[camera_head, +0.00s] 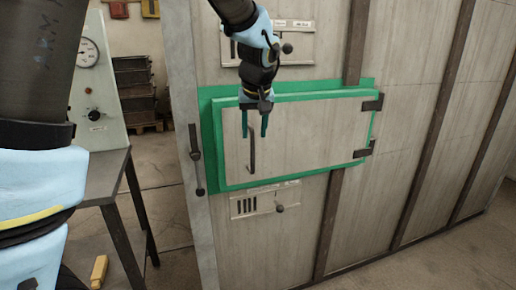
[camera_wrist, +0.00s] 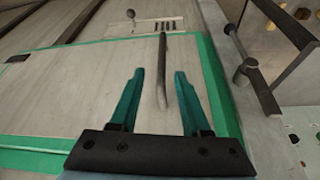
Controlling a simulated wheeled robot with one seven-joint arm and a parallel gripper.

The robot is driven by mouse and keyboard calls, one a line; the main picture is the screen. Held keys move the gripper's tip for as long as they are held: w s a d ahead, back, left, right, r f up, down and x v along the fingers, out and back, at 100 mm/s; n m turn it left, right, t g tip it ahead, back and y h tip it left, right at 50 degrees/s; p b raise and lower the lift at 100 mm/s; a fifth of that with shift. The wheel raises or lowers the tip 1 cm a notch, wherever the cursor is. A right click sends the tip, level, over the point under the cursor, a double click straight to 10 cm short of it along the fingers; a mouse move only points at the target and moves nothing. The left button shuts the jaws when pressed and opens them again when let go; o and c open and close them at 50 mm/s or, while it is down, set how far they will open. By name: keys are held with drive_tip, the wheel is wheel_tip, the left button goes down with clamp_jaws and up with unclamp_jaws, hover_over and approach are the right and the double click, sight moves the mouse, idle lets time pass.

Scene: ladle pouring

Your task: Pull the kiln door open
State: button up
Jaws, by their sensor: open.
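The kiln door (camera_head: 310,135) is a pale panel in a green frame (camera_head: 207,150) on the kiln wall, and it looks shut. Its hinges are at the right, and a dark vertical bar handle (camera_head: 251,150) is near its left edge. My gripper (camera_head: 256,130) is in front of the door's left part, at the handle's upper end. In the wrist view my open gripper (camera_wrist: 156,85) points at the door, with the handle (camera_wrist: 163,75) showing between its two teal fingers, closer to the right one. I cannot tell whether the fingers touch it.
A dark latch lever (camera_head: 196,160) is on the kiln's left post, also in the wrist view (camera_wrist: 247,72). Slotted vent plates sit above and below (camera_head: 264,202) the door. A table (camera_head: 103,178) with a gauge box (camera_head: 96,95) stands left. A yellow block (camera_head: 99,271) is at lower left.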

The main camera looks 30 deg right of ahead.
sight(252, 145)
drive_tip(key=p+x, duration=0.1)
drive_tip(key=x, duration=0.6)
drive_tip(key=shift+w+a+f, duration=0.1)
drive_tip(key=shift+w+f, duration=0.05)
drive_tip(key=shift+f, duration=0.15)
clamp_jaws()
idle(1.1)
